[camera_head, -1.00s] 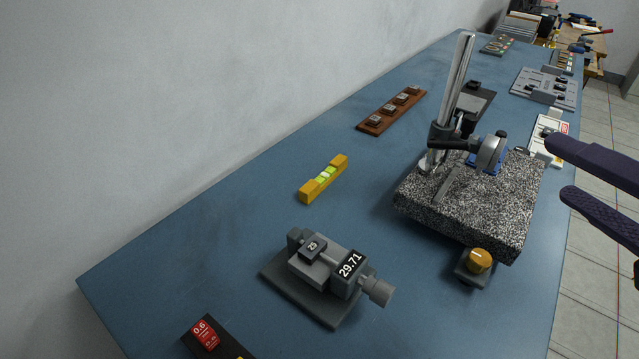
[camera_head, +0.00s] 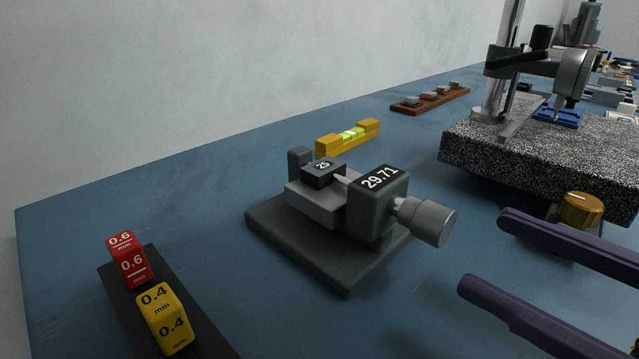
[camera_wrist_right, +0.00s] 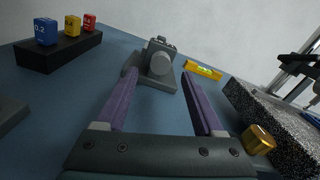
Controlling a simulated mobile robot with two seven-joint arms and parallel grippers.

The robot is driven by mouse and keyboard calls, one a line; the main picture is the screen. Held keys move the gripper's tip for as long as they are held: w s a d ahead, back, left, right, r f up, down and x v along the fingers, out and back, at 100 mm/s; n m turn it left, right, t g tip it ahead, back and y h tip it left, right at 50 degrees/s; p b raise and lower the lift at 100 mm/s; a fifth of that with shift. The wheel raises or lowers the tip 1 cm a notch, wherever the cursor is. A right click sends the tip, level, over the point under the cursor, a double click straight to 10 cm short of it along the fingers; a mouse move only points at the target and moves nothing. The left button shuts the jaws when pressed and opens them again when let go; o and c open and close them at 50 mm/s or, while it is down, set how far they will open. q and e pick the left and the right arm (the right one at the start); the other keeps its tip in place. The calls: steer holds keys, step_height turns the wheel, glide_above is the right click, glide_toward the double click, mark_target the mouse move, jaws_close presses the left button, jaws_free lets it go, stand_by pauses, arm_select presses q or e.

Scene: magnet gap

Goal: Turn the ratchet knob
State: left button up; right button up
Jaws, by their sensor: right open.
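The ratchet knob (camera_head: 432,223) is a grey cylinder on the right end of a bench micrometer (camera_head: 375,205), whose display reads 29.71. A dark block marked 25 (camera_head: 323,172) sits in the micrometer's gap. My right gripper (camera_head: 482,249) is open and empty, its two purple fingers just right of and nearer than the knob, apart from it. In the right wrist view the knob (camera_wrist_right: 161,64) shows end-on beyond the open fingers (camera_wrist_right: 160,75), between their tips in the picture. My left gripper is not in view.
A speckled granite block (camera_head: 550,168) with a gauge stand is at the right, with a brass knob (camera_head: 581,210) before it. A yellow level (camera_head: 347,138) lies behind the micrometer. Gauge blocks on a dark holder (camera_head: 215,340) stand front left. The blue table (camera_head: 150,215) is otherwise clear there.

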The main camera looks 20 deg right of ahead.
mark_target(448, 230)
steer(key=x, duration=0.6)
steer(key=shift+w+a+p, duration=0.1)
steer(key=shift+w+p, duration=0.2)
steer(key=shift+w, duration=0.1)
jaws_close()
